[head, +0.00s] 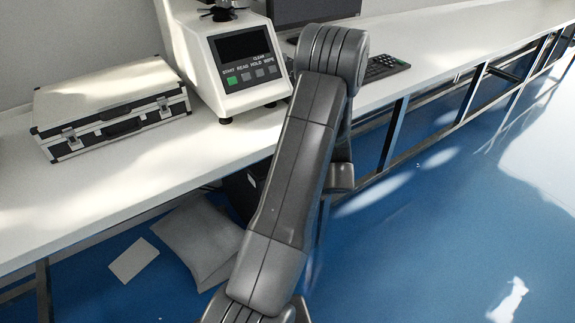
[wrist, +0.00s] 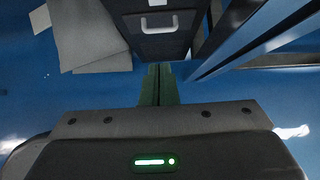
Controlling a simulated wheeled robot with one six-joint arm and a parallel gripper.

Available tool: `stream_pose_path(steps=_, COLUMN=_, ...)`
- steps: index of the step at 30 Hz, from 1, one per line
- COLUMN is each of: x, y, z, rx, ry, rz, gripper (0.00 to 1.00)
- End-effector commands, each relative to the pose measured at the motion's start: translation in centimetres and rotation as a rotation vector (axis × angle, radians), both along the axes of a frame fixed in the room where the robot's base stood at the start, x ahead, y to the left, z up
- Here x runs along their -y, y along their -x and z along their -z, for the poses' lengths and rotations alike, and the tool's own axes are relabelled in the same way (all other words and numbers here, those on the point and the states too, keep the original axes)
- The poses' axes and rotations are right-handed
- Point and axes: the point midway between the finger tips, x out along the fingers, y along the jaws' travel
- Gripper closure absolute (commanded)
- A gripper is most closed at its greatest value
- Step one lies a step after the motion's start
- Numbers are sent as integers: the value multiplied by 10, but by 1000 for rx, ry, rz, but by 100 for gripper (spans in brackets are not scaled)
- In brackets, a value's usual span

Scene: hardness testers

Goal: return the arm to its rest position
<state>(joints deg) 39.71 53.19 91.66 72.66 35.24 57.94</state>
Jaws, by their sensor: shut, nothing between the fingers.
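My arm (head: 290,165) rises from the bottom of the head view to a bend in front of the bench, and a further link folds down behind it. My gripper (wrist: 160,70) shows in the wrist view as two dark green fingers, closed together with nothing between them. It hangs over the blue floor, with its tips just short of a dark box with a light handle (wrist: 155,25) in the picture. My gripper is hidden in the head view.
A white bench (head: 190,150) bears a silver case (head: 112,112), a hardness tester (head: 240,60) and a keyboard (head: 385,68). Below lie a pale sack (head: 195,240) and a flat sheet (head: 134,260). Metal bench legs (head: 393,135) stand right of my arm. Blue floor (head: 430,240) is open at right.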

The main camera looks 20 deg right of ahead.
Motion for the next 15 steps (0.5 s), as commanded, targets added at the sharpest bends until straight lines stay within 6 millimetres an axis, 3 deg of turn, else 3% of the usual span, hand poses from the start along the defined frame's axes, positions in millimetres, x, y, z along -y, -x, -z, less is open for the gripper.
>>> stream_pose_path(steps=10, x=0, y=1, z=1, rx=-1, ry=0, rz=-1, gripper=100)
stream_pose_path(steps=15, x=-4, y=-8, z=11, rx=0, ry=-1, rz=-3, gripper=100)
